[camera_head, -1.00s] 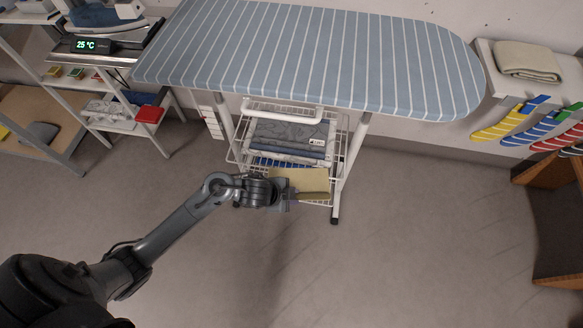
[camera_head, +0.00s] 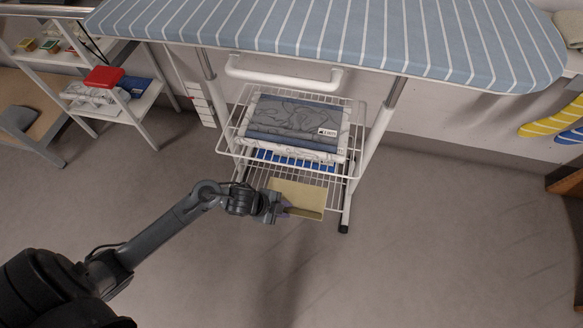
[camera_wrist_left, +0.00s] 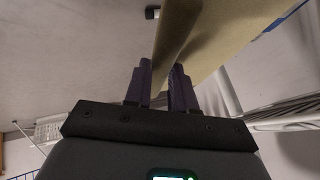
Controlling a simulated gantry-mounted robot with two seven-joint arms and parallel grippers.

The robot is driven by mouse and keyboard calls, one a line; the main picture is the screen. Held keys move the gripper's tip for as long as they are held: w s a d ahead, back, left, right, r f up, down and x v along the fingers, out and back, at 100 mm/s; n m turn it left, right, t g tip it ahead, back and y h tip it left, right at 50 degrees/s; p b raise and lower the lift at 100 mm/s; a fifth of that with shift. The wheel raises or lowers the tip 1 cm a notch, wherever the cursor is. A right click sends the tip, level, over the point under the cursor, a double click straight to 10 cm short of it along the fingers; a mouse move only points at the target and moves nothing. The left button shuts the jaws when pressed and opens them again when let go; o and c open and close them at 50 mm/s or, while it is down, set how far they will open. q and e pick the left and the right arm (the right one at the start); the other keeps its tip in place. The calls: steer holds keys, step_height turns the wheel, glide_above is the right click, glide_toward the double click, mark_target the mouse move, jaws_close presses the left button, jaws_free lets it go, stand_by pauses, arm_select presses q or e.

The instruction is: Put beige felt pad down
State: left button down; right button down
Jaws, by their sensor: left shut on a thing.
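The beige felt pad (camera_head: 300,197) is a flat, pale yellow-beige sheet at the front of the lower wire shelf under the ironing board. My left gripper (camera_head: 281,207) is shut on its left edge. In the left wrist view the pad (camera_wrist_left: 225,32) rises between the two dark fingers (camera_wrist_left: 161,85) and fans out to the right. In the head view the pad overlaps the front of the lower shelf (camera_head: 312,172); I cannot tell whether it rests on it. My right gripper is not in view.
The striped ironing board (camera_head: 330,35) spans the top. An upper wire basket (camera_head: 226,140) holds folded grey-blue cloth (camera_head: 290,118). A blue item (camera_head: 268,157) lies on the lower shelf. A white leg (camera_head: 362,160) stands right of the pad. A side shelf (camera_head: 140,105) stands left. The floor in front is clear.

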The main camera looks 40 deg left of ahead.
mark_target(279, 184)
arm_select(q)
steer(key=w+a+f+b, duration=0.3)
steer(key=w+a, duration=0.1)
steer(key=w+a+f+b, duration=0.3)
steer(key=a+f, duration=0.1)
steer(key=shift+w, duration=0.35)
steer(key=shift+w+a+f+b, duration=0.1)
steer(key=shift+w+a+b, duration=0.25)
steer(key=shift+w, duration=0.05)
step_height(279, 184, down, 4)
steer(key=b, duration=0.3)
steer(key=shift+s+f, duration=0.1)
steer(key=shift+f+b, duration=0.3)
steer(key=shift+f, duration=0.2)
